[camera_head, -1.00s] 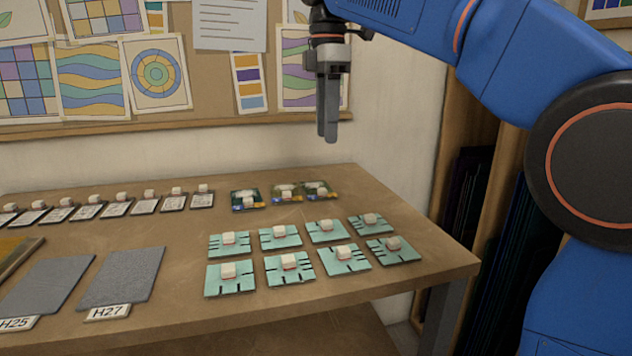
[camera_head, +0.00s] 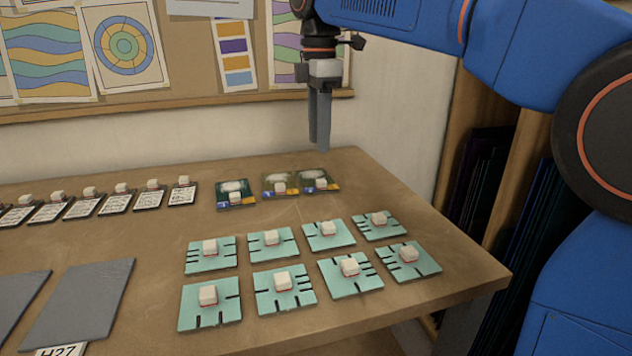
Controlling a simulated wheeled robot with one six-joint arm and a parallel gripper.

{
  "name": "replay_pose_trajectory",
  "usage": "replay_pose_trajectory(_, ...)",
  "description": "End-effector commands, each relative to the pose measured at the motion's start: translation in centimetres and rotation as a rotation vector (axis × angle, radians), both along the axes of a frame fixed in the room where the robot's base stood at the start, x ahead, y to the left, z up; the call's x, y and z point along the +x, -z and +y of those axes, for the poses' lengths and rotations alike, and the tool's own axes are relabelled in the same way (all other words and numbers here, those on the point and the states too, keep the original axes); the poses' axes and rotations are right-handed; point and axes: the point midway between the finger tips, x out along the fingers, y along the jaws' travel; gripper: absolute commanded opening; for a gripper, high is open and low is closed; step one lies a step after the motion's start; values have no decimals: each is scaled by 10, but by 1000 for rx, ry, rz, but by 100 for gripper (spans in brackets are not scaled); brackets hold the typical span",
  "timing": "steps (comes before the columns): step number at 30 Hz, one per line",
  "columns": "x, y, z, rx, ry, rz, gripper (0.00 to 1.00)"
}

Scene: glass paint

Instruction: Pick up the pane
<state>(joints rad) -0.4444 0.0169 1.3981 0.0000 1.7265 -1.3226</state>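Several square teal panes (camera_head: 192,320), each with a white block on top and dark marks along its edges, lie in two rows on the table. Three darker painted panes, also with white blocks, lie behind them: one at the left (camera_head: 247,200) stands apart, and two at the right (camera_head: 272,190) (camera_head: 329,184) lie close together. Which one is the task's pane, I cannot tell. My gripper (camera_head: 319,148) points down above the table's back edge, over the dark panes in the picture. Its fingers overlap from this side, so their gap is unclear. Nothing shows between them.
A row of label cards (camera_head: 67,208) with white blocks lies at the back left. Grey mats (camera_head: 78,305) lie at the front left, one with an H27 tag. A pinboard (camera_head: 190,95) hangs behind the table (camera_head: 420,220). A rack of dark sheets (camera_head: 490,190) stands right.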

Motion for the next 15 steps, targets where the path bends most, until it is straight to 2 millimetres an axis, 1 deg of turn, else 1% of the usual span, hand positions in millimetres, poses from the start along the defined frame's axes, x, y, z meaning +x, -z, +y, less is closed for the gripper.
replay_pose_trajectory(1, -1, 9, 0, 0, 0, 2, 39)
replay_pose_trajectory(3, -1, 20, 0, 0, 0, 2, 39)
replay_pose_trajectory(6, 0, 33, 0, 0, 0, 1, 39)
replay_pose_trajectory(13, 1, 46, -1, 0, 0, 0, 39)
replay_pose_trajectory(15, 1, 52, -2, 0, 1, 1, 39)
